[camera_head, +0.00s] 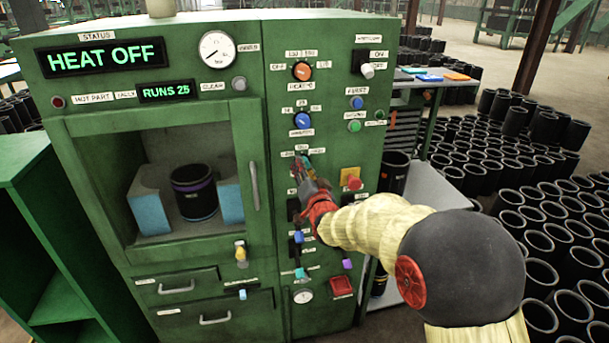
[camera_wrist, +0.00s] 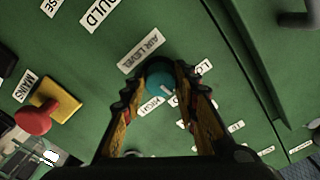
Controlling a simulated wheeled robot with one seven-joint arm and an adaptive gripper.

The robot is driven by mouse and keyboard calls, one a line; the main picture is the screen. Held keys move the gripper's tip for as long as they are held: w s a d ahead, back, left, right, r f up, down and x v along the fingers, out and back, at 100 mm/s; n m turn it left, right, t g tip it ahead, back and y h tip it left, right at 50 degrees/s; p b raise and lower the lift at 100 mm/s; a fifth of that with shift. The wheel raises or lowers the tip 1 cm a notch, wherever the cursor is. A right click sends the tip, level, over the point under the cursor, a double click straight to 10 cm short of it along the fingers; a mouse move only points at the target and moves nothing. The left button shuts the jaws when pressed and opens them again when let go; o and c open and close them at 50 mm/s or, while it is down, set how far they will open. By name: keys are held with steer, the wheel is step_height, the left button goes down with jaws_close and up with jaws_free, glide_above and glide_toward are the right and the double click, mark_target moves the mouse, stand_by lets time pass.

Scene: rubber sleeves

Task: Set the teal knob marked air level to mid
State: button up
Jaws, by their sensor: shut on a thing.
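The teal knob (camera_wrist: 160,79) is on the green panel beside the label AIR LEVEL (camera_wrist: 141,49) in the wrist view. My gripper (camera_wrist: 163,74) has its two fingers closed on either side of the knob. A label reading HIGH (camera_wrist: 152,105) and one starting with LO (camera_wrist: 203,70) show around the knob. The mid label and the knob's pointer I cannot make out clearly. In the head view my gripper (camera_head: 304,172) is at the panel's middle column, and it and my arm hide most of the knob.
A blue knob (camera_head: 302,120) sits above. An oven door handle (camera_head: 254,186) is to the left. Black sleeves (camera_head: 545,245) crowd the floor at right.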

steer(key=shift+m+b, duration=0.3)
steer(key=shift+m, duration=0.3)
steer(key=o, duration=1.2)
steer(key=shift+c, duration=0.2)
steer(key=v, duration=1.2)
